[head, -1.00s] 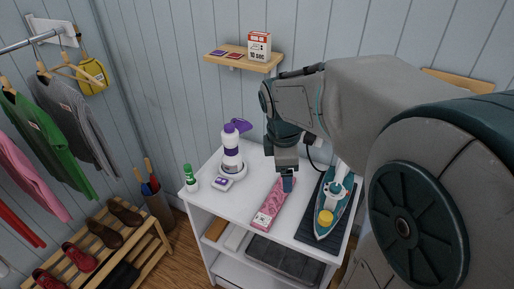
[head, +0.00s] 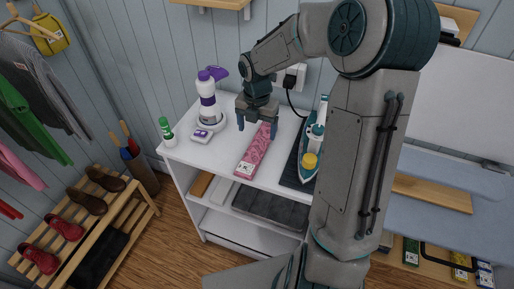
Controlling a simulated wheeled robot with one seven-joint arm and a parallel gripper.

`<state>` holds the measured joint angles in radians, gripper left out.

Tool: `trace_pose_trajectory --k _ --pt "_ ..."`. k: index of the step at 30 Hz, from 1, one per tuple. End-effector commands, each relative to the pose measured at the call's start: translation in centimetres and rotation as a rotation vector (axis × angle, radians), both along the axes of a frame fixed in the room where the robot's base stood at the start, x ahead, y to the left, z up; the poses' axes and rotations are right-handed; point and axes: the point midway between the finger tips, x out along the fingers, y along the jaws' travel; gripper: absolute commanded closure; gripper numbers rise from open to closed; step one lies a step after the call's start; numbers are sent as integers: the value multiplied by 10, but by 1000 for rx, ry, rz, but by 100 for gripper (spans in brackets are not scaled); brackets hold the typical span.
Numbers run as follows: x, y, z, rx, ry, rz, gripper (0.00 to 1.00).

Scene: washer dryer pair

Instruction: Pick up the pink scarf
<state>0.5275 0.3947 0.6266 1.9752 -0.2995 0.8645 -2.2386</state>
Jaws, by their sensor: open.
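The pink scarf (head: 255,153) lies folded in a long narrow strip on the white shelf unit's top (head: 205,158), with a small white label at its near end. My gripper (head: 257,131) points down over the far part of the scarf. Its two dark fingers are apart, one towards each side of the strip. I cannot tell whether the fingertips touch the scarf or the top. Nothing shows held between them.
Left of the scarf stand a white and purple steamer (head: 207,101), a small white device (head: 201,136) and a green-capped bottle (head: 167,131). A shoe rack (head: 98,215) stands lower left.

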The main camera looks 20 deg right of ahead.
Motion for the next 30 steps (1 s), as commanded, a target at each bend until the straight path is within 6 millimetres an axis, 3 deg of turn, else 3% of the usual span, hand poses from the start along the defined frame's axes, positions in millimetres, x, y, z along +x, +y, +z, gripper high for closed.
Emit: trace_pose_trajectory --k 3,11,19,28,30 --pt "0 0 -17 0 1 0 20" --pt "3 -1 -34 0 2 0 20" --pt "8 -4 -70 0 1 0 20" --pt "8 -4 -75 0 -1 -2 20" --pt "8 -4 -75 0 -1 -2 37"
